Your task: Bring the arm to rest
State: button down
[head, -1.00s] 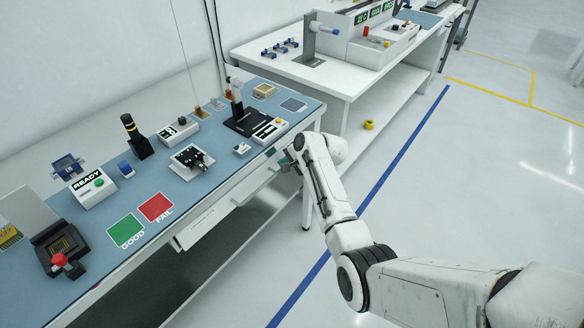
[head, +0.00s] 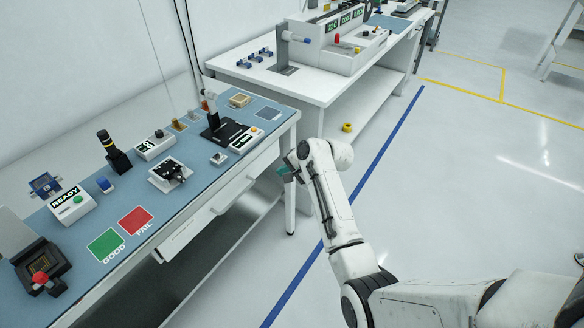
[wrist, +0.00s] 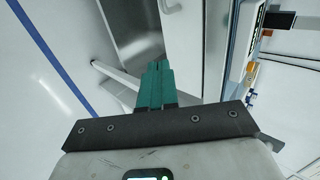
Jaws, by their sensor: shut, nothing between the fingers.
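My gripper (head: 284,171) is in the head view at the end of my white arm, in front of the right end of the blue-topped bench (head: 190,207). It is off to the side of the bench, clear of its top. In the wrist view the green fingers of my gripper (wrist: 156,84) are together with nothing between them. Past the fingers, the wrist view shows a bench leg, the white drawer front and the shelf below.
On the blue bench are a READY box (head: 73,203), a green GOOD pad (head: 105,244), a red FAIL pad (head: 136,220) and a black socket fixture (head: 42,265). A second white bench (head: 320,90) stands behind. Open floor lies right.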

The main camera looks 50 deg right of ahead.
jog(key=v, duration=0.3)
jog(key=shift+s+r, duration=0.2)
jog(key=s+a+f+n+g, duration=0.2)
jog(key=s+a+n+g, duration=0.2)
jog(key=s+a+n, duration=0.4)
jog(key=s+a+f+n+g, duration=0.3)
jog(key=s+a+n, duration=0.6)
jog(key=s+a, duration=0.6)
jog(key=s+g, duration=0.1)
jog(key=s, duration=0.4)
jog(key=shift+s+f+h, duration=0.2)
jog(key=shift+f+h, duration=0.05)
jog(key=shift+h, duration=0.05)
jog(key=shift+a, duration=0.1)
